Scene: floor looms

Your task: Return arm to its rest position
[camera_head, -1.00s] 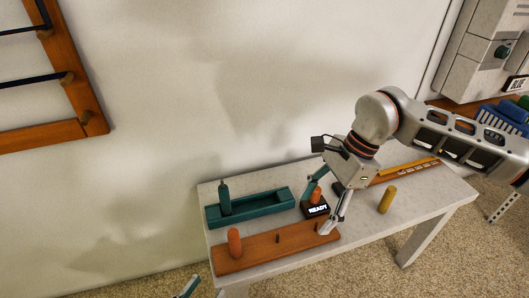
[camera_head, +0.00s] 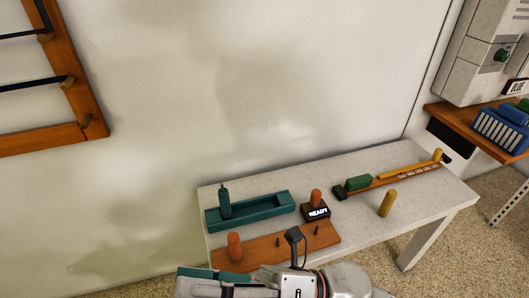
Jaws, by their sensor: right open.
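My right gripper (camera_head: 190,285) is at the bottom edge of the head view, pointing left, with its arm reaching in from the lower right. It is open and holds nothing that I can see; its lower part is cut off by the frame. It appears in front of the near edge of the white table (camera_head: 350,240), overlapping the wooden board (camera_head: 262,252) in the picture. My left gripper does not show.
The board carries an orange peg (camera_head: 234,246). Behind are a teal tray (camera_head: 265,208) with a teal peg, a READY block (camera_head: 316,213) with an orange peg on it, a green block (camera_head: 358,182) and a yellow peg (camera_head: 387,203). A shelf (camera_head: 460,123) is at right.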

